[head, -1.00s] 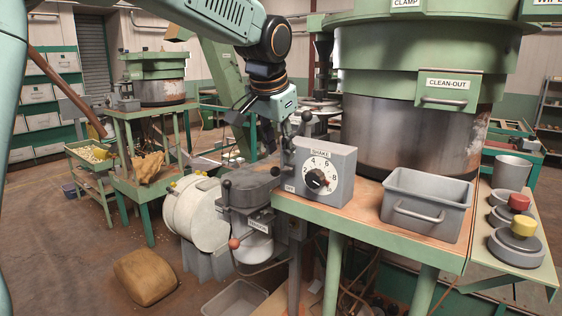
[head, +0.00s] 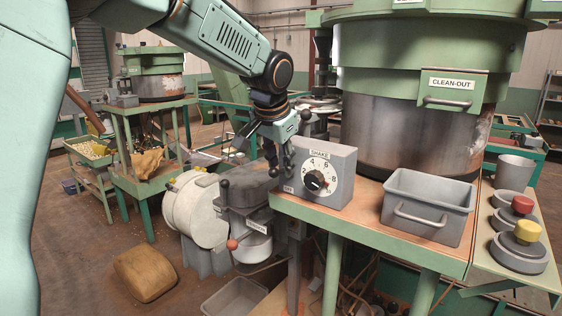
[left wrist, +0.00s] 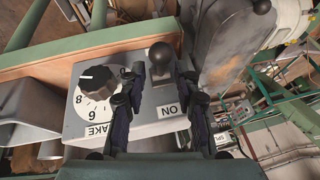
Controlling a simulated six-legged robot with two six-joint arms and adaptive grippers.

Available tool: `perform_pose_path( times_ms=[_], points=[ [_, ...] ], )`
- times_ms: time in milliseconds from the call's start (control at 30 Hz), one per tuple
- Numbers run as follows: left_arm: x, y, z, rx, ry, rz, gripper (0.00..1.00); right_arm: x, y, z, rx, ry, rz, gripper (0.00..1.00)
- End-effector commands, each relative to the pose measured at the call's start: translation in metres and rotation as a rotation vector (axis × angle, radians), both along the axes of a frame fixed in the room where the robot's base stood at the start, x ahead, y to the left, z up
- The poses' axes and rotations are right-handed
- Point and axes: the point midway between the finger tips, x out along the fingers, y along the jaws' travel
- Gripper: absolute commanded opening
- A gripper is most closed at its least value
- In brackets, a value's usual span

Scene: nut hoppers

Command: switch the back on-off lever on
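The grey control box (head: 318,172) with the SHAKE dial stands on the left end of the bench. In the left wrist view, a lever with a black ball knob (left wrist: 161,54) sticks out of the box (left wrist: 78,122) beside the dial. An ON label (left wrist: 170,109) is on the box near it. My left gripper (head: 281,165) is at the box's left side in the head view and hides the lever there. In the left wrist view the gripper's fingers (left wrist: 161,78) are apart, on either side of the lever; I cannot tell whether they touch it. My right gripper is out of view.
A small hopper (head: 245,190) with black-knobbed handles stands left of the box. A grey bin (head: 430,205) is to its right, with a large green drum machine (head: 410,130) behind.

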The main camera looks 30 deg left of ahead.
Motion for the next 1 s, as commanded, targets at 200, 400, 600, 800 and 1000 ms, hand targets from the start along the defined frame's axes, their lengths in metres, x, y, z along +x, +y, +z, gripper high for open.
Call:
perform_pose_path(
  times_ms=[200,400,600,800,1000],
  points=[
    [0.0044,0.0013,-0.0074,0.0,-0.001,0.0,0.32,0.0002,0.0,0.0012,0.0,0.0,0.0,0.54],
    [0.0054,0.0018,-0.0073,0.0,-0.002,0.0,0.3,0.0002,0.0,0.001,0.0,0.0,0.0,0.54],
    [0.0052,0.0017,-0.0074,0.0,-0.001,0.0,0.13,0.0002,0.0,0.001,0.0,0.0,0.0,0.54],
    [0.0053,0.0018,-0.0074,0.001,-0.002,-0.001,0.0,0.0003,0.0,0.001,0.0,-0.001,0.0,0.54],
    [0.0053,0.0018,-0.0069,0.001,-0.002,0.0,0.0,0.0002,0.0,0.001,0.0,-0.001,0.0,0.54]
  ],
)
